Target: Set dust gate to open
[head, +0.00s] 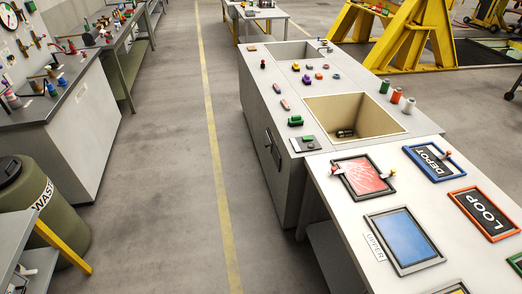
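I cannot tell for certain which thing is the dust gate. A dark framed panel with a handle-like part (273,148) is on the left side face of the grey cabinet (262,110). A small grey plate with a green part (307,143) lies on the cabinet top near its front edge. Neither shows clearly whether it is open or shut. Neither of my grippers is in view.
A square tan basin (340,116) is sunk in the cabinet top, with small dark items inside. A white table with framed signs (342,216) stands in front. A grey workbench (85,125) and waste barrel (38,205) are left. The floor aisle (170,150) is clear.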

